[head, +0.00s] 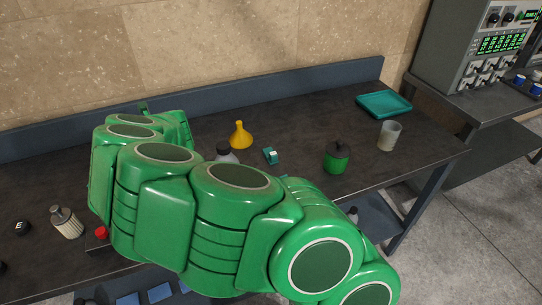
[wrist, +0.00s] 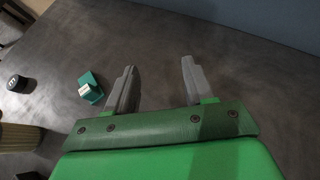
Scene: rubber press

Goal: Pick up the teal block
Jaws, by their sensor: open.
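The teal block (head: 270,156) is small, with a white patch on one face. It rests on the dark worktable (head: 300,180), right of the yellow funnel in the head view. In the wrist view the teal block (wrist: 91,88) lies just left of my left finger, outside the gap between the fingers. My gripper (wrist: 157,75) is open, with two grey fingers well apart and only bare table showing between them. In the head view my green arm fills the middle and I cannot make out the fingers.
On the table stand a yellow funnel (head: 241,135), a green jar with a black lid (head: 337,157), a translucent cup (head: 389,135) and a teal tray (head: 384,104). The back wall edges the table.

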